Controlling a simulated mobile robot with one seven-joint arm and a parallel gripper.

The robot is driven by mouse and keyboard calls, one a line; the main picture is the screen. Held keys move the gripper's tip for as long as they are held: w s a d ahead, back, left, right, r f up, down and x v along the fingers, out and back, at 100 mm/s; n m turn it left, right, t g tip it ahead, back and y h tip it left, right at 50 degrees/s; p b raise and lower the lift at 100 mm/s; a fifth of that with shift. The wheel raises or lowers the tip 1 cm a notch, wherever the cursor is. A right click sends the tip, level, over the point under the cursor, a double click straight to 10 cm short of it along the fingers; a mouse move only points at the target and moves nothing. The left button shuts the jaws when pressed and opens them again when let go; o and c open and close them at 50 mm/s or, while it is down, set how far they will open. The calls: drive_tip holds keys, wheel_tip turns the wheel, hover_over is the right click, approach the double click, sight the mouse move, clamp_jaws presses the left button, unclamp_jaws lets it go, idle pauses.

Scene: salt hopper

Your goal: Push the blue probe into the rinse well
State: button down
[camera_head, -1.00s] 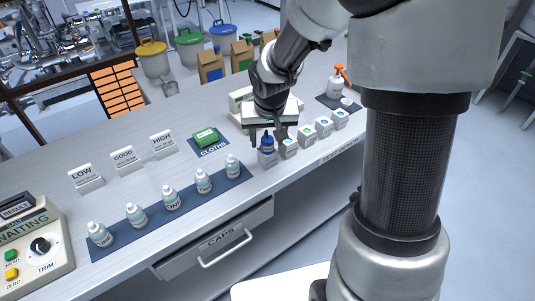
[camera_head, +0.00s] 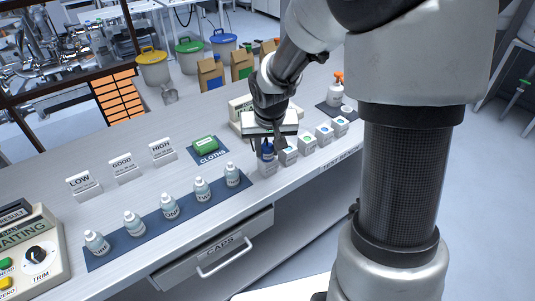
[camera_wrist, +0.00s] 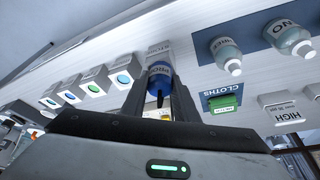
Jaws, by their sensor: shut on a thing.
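The blue probe (camera_head: 268,150) stands upright at the white rinse block (camera_head: 267,168), near the front of the bench. Its lower end is hidden, so I cannot tell how deep it sits in the well. My gripper (camera_head: 267,144) comes down over it from above and is shut on the probe. In the wrist view the blue probe (camera_wrist: 160,70) shows between the two dark fingers of my gripper (camera_wrist: 158,84), with a black stem toward the palm. The rinse block (camera_wrist: 158,49) lies just beyond the probe.
Several white blocks with coloured tops (camera_head: 306,144) stand in a row to the right. Several white bottles (camera_head: 202,189) stand on a blue mat to the left. A green cloth pack (camera_head: 205,143) lies behind. A beige unit (camera_head: 240,106) stands behind my gripper.

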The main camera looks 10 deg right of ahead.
drive_tip(key=shift+r, duration=0.2)
drive_tip(key=shift+r+p, duration=3)
drive_tip(key=shift+r, duration=0.85)
